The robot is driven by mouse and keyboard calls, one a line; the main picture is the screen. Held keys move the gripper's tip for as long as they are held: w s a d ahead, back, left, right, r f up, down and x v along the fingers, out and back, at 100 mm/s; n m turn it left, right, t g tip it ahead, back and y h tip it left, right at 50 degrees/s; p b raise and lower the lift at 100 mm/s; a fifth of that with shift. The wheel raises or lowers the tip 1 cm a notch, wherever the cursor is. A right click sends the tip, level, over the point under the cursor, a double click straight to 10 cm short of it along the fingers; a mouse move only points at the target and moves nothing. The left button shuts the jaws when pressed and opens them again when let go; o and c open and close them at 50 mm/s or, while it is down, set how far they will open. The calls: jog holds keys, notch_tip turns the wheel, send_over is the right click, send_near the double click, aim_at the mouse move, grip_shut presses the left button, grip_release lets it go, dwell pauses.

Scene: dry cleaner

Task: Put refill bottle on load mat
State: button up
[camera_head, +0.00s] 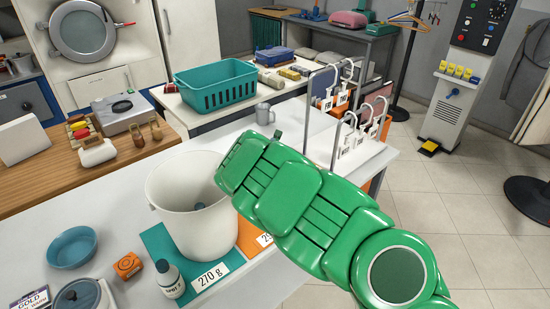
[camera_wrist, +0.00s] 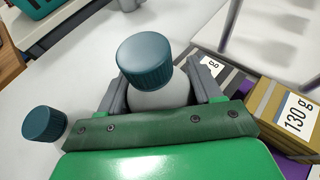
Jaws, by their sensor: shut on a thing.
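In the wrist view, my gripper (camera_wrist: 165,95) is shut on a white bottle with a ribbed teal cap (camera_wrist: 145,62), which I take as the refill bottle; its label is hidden. In the head view, my green arm hides the gripper and this bottle. A teal mat (camera_head: 158,240) with a "270 g" card lies on the white counter, with a white bucket (camera_head: 170,190) over it. An orange mat (camera_head: 250,238) with a partly hidden card is beside it. I cannot tell which is the load mat. Another white bottle (camera_head: 170,283) with a dark cap stands at the teal mat's left edge.
A grey mug (camera_head: 264,113) and metal racks (camera_head: 335,110) stand behind my arm. Another teal cap (camera_wrist: 44,123) shows in the wrist view, left of my gripper.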

jog(key=shift+f, duration=1.5)
jog(key=shift+f, duration=0.15)
jog(key=o, duration=1.3)
jog(key=shift+c, duration=0.2)
